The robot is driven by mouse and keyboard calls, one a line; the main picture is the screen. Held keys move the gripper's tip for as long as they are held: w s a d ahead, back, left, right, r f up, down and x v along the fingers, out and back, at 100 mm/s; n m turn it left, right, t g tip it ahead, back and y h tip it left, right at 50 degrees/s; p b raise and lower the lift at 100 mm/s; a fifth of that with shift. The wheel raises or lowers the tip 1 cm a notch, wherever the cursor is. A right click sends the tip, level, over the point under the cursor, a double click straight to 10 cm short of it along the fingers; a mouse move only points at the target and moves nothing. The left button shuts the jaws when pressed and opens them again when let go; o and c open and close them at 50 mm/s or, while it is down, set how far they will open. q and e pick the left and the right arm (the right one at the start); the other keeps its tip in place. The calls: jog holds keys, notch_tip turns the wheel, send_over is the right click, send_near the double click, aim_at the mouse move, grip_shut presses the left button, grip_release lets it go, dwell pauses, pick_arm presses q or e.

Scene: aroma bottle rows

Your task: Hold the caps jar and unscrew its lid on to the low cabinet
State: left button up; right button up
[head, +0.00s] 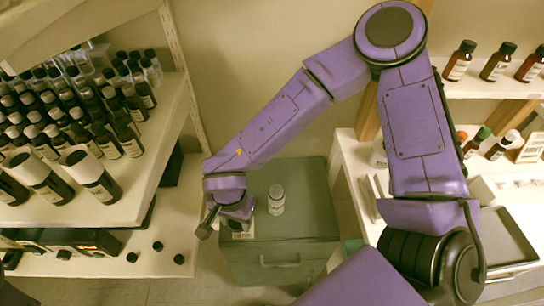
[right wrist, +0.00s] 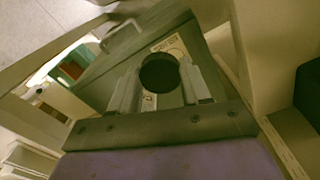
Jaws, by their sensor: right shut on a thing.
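The low cabinet (head: 290,232) is a grey-green box with a front handle. A small white jar with a greyish lid (head: 276,200) stands upright on its top; I cannot tell whether it is the caps jar. My right gripper (head: 238,226) is at the cabinet's left edge, left of that jar. In the right wrist view my right gripper (right wrist: 161,92) is shut on a dark round lid-like thing (right wrist: 160,72). Whether a jar body is below it is hidden. A white label (head: 243,232) shows beside the gripper. My left gripper is not in view.
At left, a shelf (head: 135,207) holds rows of dark bottles (head: 97,178). Several loose black caps (head: 131,257) lie on the board below. At right, shelves (head: 352,170) hold brown bottles (head: 497,62). The cabinet's top right is bare.

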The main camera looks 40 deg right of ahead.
jog(key=w+d+f, duration=0.2)
jog(key=w+f, duration=0.1)
jog(key=w+d+f+p, duration=0.1)
jog(key=w+d+f, duration=0.5)
jog(key=shift+w+d+p, duration=0.1)
jog(key=shift+w+p, duration=0.2)
jog(key=shift+w, duration=0.05)
jog(key=shift+w+d+f, duration=0.15)
jog(key=shift+w+f, duration=0.05)
jog(key=shift+f, duration=0.05)
notch_tip(320, 180, down, 3)
jog(key=shift+d+f, duration=0.1)
jog(key=shift+f, duration=0.1)
jog(key=shift+w, duration=0.1)
jog(key=shift+f, duration=0.1)
jog(key=o, duration=1.2)
